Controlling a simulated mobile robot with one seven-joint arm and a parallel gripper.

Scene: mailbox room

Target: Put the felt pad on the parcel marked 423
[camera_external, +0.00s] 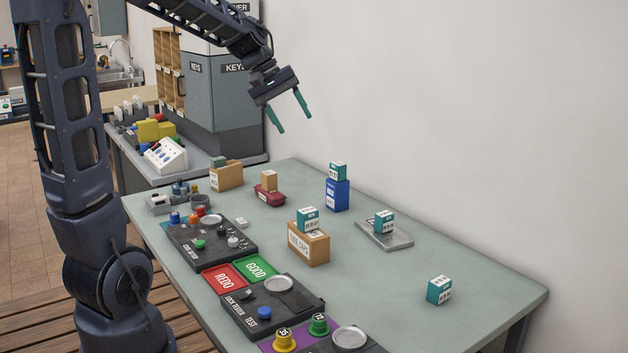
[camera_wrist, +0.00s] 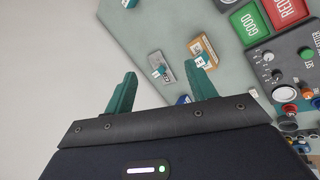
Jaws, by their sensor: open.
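My gripper (camera_external: 290,117) is open and empty, high above the far end of the table; its two teal fingers also show in the wrist view (camera_wrist: 165,85). I cannot make out the number 423 on any parcel. Small teal-and-white labelled boxes stand on a blue box (camera_external: 337,196), on a cardboard box (camera_external: 309,249), on a grey tray (camera_external: 398,240) and alone on the table (camera_external: 440,290). A brown labelled box (camera_external: 228,177) with a grey-green block (camera_external: 218,161) stands at the far left. I cannot identify the felt pad with certainty.
A dark red item (camera_external: 268,197) with a brown block on it stands mid-back. Dark button panels (camera_external: 212,243), a red tray (camera_external: 223,278) and a green tray (camera_external: 255,268) line the near left edge. The table's right side is mostly clear; a white wall stands behind.

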